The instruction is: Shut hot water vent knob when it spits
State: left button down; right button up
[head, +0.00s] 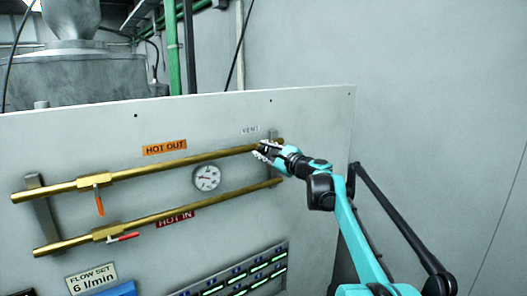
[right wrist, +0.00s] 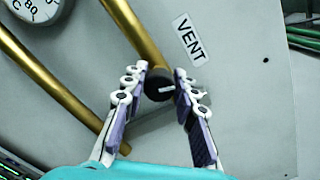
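The vent knob (right wrist: 159,85) is a round black knob with a white mark, at the end of the upper brass pipe, beside the VENT label (right wrist: 189,41). In the head view that label (head: 250,130) is just above the pipe's right end, and my gripper hides the knob. My right gripper (head: 262,150) reaches the panel from the right. In the right wrist view its two fingers (right wrist: 161,78) flank the knob, with no clear gap on either side. The white mark lies nearly level. I see no water or steam. My left gripper is out of view.
The upper brass pipe (head: 150,171) under the HOT OUT label has an orange-handled valve. A lit label rack (head: 240,275) is below. The panel's right side is bare.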

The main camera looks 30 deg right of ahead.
jog(key=shift+n, duration=2)
grip_shut()
jog(key=o, duration=1.1)
grip_release()
jog(key=s, duration=0.4)
jog(key=s+d, duration=0.1)
jog(key=s, duration=0.7)
jog(key=shift+d, duration=0.15)
